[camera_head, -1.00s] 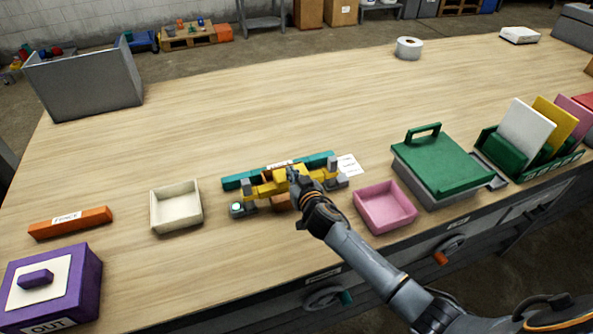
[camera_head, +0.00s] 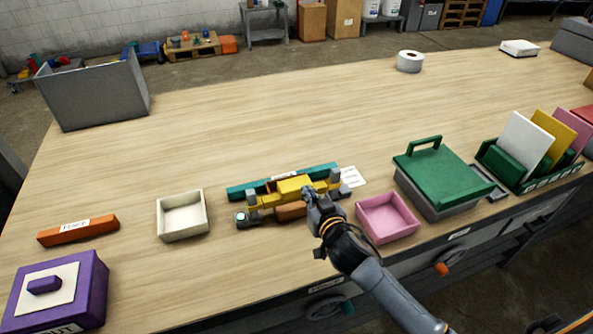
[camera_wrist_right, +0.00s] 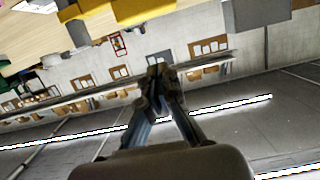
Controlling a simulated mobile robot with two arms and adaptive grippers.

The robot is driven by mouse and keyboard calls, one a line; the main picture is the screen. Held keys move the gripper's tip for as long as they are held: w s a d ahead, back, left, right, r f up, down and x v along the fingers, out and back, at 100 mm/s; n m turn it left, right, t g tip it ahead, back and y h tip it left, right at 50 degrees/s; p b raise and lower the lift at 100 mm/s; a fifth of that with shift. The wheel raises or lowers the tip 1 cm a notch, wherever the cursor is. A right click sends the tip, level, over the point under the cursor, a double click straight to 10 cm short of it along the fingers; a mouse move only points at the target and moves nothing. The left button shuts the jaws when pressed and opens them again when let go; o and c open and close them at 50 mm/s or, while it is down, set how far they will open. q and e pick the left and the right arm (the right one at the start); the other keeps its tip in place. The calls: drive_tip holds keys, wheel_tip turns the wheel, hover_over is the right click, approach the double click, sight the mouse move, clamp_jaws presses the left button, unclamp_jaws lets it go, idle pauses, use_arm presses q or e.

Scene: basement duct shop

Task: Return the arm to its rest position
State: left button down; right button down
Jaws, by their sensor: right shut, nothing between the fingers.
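My right gripper (camera_head: 309,192) is shut and empty in the head view. It is at the front of the yellow and teal fixture (camera_head: 293,187), close to its right part; I cannot tell whether they touch. In the right wrist view my right gripper (camera_wrist_right: 157,75) has its fingertips together with nothing between them. Yellow and grey parts of the fixture (camera_wrist_right: 110,12) show along the top of that view. An orange-brown piece (camera_head: 290,211) sits low at the front of the fixture. My left gripper is not in view.
On the wooden bench (camera_head: 260,120), a cream tray (camera_head: 182,229) stands left of the fixture and a pink tray (camera_head: 387,234) right of it. A green-lidded box (camera_head: 437,177), a purple box (camera_head: 88,295) and an orange bar (camera_head: 78,230) are nearby.

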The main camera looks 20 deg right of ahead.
drive_tip(key=s+f+n+g, duration=0.1)
drive_tip(key=s+f+g, duration=0.25)
drive_tip(key=s, duration=0.75)
drive_tip(key=s+f+g, duration=0.2)
drive_tip(key=s+g, duration=0.2)
drive_tip(key=s, duration=0.6)
drive_tip(key=s+f+n+g, duration=0.15)
drive_tip(key=s+g, duration=0.25)
drive_tip(key=s, duration=0.7)
wheel_tip(320, 180, down, 29)
drive_tip(key=s+g+b, duration=0.1)
drive_tip(key=g+b, duration=0.1)
drive_tip(key=s+d+f+b, duration=0.1)
drive_tip(key=s+d+f, duration=0.2)
drive_tip(key=s+f, duration=1.4)
drive_tip(key=shift+f+g+h+b, duration=0.3)
drive_tip(key=shift+f+g+b, duration=0.05)
drive_tip(key=shift+f, duration=0.05)
drive_tip(key=shift+d+m, duration=0.1)
drive_tip(key=shift+m, duration=0.15)
